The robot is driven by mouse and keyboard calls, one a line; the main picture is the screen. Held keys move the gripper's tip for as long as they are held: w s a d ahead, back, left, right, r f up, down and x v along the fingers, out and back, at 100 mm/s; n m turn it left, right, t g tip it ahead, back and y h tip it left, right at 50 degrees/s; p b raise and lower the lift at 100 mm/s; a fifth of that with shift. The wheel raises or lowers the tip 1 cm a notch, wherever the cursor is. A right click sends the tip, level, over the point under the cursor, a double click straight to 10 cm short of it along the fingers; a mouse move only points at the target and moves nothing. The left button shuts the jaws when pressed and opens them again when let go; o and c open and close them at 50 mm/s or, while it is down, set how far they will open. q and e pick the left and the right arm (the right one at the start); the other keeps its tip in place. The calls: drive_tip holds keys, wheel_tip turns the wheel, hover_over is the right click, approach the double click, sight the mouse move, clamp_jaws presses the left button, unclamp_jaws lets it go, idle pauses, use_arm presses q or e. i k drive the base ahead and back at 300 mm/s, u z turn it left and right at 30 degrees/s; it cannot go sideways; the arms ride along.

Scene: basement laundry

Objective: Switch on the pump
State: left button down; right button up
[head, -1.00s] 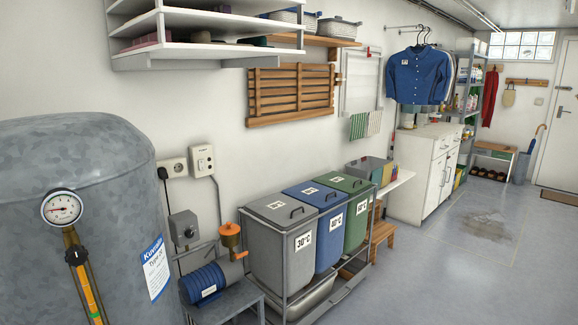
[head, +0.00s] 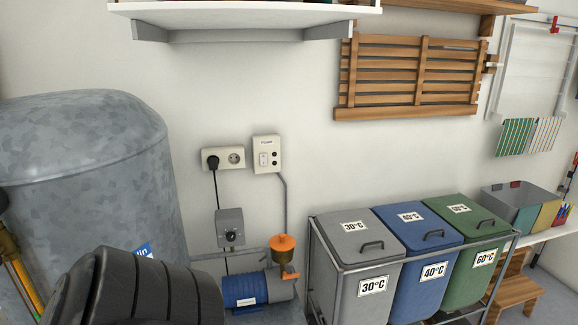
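The blue and grey pump (head: 258,288) sits low beside the galvanized tank, with an orange funnel-like fitting (head: 284,245) on top. A white switch box (head: 267,155) with a small label, a rocker switch and two dark round spots is on the wall above it. A conduit runs down from this box toward the pump. A grey control box with a black knob (head: 231,236) is on the wall just above the pump. A dark ribbed part of my own arm covers the lower left, near the pump's left end. Neither gripper's fingers show.
The galvanized tank (head: 85,165) fills the left. A double socket (head: 224,158) with a black plug is left of the switch box. Grey, blue and green lidded bins (head: 360,240) stand right of the pump.

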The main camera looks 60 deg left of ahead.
sight(263, 157)
drive_tip(key=u, duration=0.8)
drive_tip(key=i, duration=1.15)
drive_tip(key=u, duration=1.1)
